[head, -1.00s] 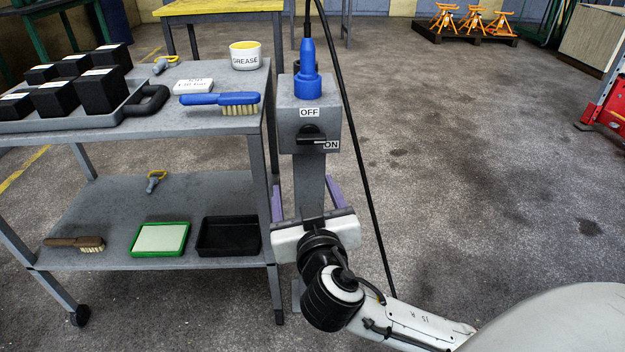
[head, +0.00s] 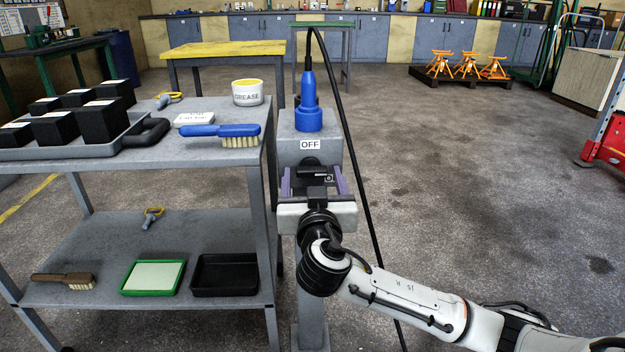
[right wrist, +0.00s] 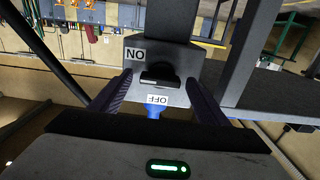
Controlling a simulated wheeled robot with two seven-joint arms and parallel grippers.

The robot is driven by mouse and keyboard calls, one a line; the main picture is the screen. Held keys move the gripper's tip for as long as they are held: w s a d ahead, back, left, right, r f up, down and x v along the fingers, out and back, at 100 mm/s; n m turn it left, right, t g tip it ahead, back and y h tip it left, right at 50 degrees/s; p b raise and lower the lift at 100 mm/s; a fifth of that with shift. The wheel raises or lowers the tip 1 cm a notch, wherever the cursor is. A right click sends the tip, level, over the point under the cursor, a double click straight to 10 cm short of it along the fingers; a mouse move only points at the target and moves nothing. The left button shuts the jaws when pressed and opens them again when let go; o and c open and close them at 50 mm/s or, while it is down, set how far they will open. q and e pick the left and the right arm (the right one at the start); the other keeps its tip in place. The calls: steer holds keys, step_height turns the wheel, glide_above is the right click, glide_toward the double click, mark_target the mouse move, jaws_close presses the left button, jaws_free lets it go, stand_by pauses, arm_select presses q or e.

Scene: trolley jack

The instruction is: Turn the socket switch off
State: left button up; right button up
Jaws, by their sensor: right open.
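The grey socket box (head: 330,148) stands on a post beside the trolley, with a blue plug (head: 308,105) upright in its top. Its black switch knob (right wrist: 160,78) shows in the right wrist view, its handle lying crosswise. The ON label (right wrist: 135,54) and the OFF label (right wrist: 157,99) appear upside down there. The OFF label (head: 310,145) also shows in the head view, where ON is hidden. My right gripper (head: 314,178) is open in front of the box. Its purple fingers lie either side of the knob, with no visible contact. My left gripper is out of view.
The grey trolley (head: 230,165) stands just left of the post, holding a blue brush (head: 220,131), a grease tub (head: 247,92) and black blocks. A black cable (head: 350,150) hangs down the box's right side.

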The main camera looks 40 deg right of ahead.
steer(key=shift+c, duration=0.2)
steer(key=c, duration=1)
